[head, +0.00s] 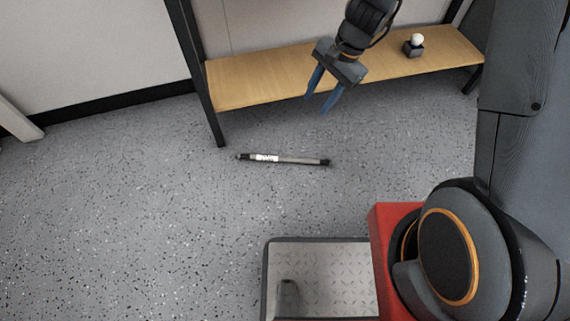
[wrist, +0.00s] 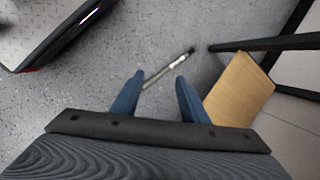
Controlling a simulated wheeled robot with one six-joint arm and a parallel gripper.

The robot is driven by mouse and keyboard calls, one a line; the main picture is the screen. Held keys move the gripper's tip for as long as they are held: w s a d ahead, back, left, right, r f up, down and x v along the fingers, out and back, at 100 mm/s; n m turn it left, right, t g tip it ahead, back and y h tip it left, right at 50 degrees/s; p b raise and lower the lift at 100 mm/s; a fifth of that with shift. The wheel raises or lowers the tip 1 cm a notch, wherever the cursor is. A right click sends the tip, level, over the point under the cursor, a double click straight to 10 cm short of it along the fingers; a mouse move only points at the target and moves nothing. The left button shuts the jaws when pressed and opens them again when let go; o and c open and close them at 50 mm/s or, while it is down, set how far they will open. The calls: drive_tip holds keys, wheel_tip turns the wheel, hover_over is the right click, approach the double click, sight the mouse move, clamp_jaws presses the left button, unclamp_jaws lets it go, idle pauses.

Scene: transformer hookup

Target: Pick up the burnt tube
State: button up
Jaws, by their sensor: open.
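The burnt tube (head: 283,159) lies flat on the speckled grey floor in the head view, in front of the wooden shelf. It is thin, with a dark left end, a white patch beside it and a greyish rest with a dark right tip. In the wrist view the tube (wrist: 170,67) shows beyond and between my fingertips, slanted, its near part close to the left finger. My gripper (head: 324,104) has blue fingers, points down and is open and empty. It is above the floor, apart from the tube. Its fingers also show in the wrist view (wrist: 160,78).
A wooden shelf (head: 245,82) with black legs (head: 205,95) stands behind the tube. A small dark block with a white ball (head: 414,45) sits on it. My base's tread plate is at the bottom. The floor around the tube is clear.

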drive_tip(key=w+a+f+m+b, duration=0.1)
drive_tip(key=w+f+m+b, duration=0.15)
drive_tip(key=f, duration=0.55)
drive_tip(key=w+a+f+m+b, duration=0.1)
drive_tip(key=w+f+b, duration=0.25)
drive_tip(key=f, duration=0.45)
drive_tip(key=w+a+f+m+b, duration=0.2)
drive_tip(key=f+b, duration=0.2)
drive_tip(key=f, duration=0.4)
drive_tip(key=m+y+b, duration=0.1)
drive_tip(key=m+b, duration=0.3)
drive_tip(key=b, duration=0.6)
hover_over(286, 158)
drive_tip(key=d, duration=0.2)
drive_tip(key=shift+t, duration=0.4)
drive_tip(key=f, duration=2)
drive_tip(key=shift+d+f, duration=0.15)
drive_tip(key=shift+d, duration=0.05)
drive_tip(key=shift+b+x, duration=1.65)
drive_tip(key=shift+x, duration=1.2)
drive_tip(key=shift+s, duration=0.1)
clamp_jaws()
